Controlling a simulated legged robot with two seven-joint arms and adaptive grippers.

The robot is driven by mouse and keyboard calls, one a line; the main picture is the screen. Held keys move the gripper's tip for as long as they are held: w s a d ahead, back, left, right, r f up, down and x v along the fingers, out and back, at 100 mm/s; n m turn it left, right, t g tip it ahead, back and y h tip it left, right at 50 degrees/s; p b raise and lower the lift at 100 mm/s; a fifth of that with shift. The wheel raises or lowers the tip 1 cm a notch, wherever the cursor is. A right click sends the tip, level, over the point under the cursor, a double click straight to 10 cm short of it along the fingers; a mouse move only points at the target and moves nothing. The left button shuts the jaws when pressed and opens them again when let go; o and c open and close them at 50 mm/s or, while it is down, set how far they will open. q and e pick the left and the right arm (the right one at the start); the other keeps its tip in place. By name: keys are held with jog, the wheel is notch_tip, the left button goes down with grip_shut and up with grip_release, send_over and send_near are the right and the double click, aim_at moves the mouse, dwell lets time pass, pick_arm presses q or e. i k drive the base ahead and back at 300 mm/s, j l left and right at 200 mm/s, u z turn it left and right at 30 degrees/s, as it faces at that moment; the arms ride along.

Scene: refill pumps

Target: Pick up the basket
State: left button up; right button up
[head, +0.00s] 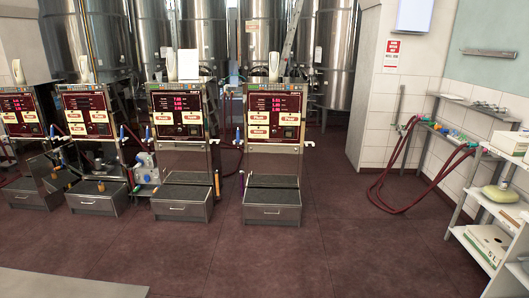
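I cannot make out a basket anywhere in the head view. Neither of my grippers shows in it, so I cannot see where they are or what they hold. Several refill pumps stand in a row on the floor from the left to the middle. The rightmost pump (273,125) has a dark red front panel with lit digits and a grey drawer-like base (272,208). Another pump (178,125) stands just left of it.
Shelving on the right holds a white box (487,241), another box (509,143) and a yellowish object (500,194). Red hoses (421,190) hang by the wall. Steel tanks (333,60) stand behind. The floor (330,240) ahead is clear. A grey surface (60,284) edges the bottom left.

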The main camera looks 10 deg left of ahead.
aim_at(101, 187)
jog(key=i+u, duration=0.15)
jog(key=i, duration=0.5)
jog(key=i+u, duration=0.1)
jog(key=i, duration=0.55)
jog(key=i+l+u, duration=0.15)
jog(key=i, duration=0.5)
